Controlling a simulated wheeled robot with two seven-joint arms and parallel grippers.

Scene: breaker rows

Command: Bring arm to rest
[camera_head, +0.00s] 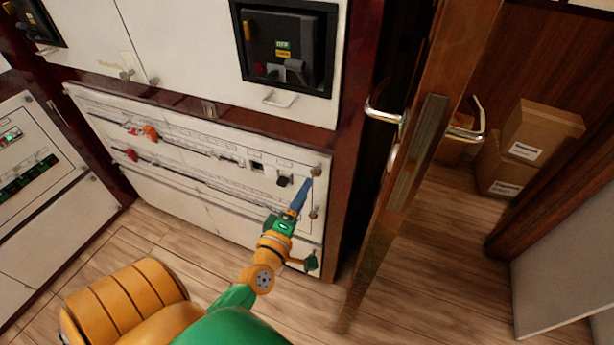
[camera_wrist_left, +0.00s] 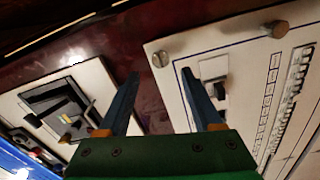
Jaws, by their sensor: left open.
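My left gripper (camera_head: 303,190) reaches up to the right end of the lower white breaker panel (camera_head: 190,180) in the head view. Its blue fingers are close to a small black-and-white switch (camera_head: 284,180). In the left wrist view the gripper (camera_wrist_left: 160,76) is open, with nothing between its fingers. There the right finger overlaps the panel edge beside a switch (camera_wrist_left: 214,70); I cannot tell if it touches. The left finger is in front of the dark red frame (camera_wrist_left: 95,45). My right gripper is not in view.
A wooden door (camera_head: 415,130) with metal handles stands open just right of the cabinet. Above is a panel with a large black breaker (camera_head: 285,48). Cardboard boxes (camera_head: 535,135) sit beyond the door. Wood floor (camera_head: 310,305) is clear below the panel.

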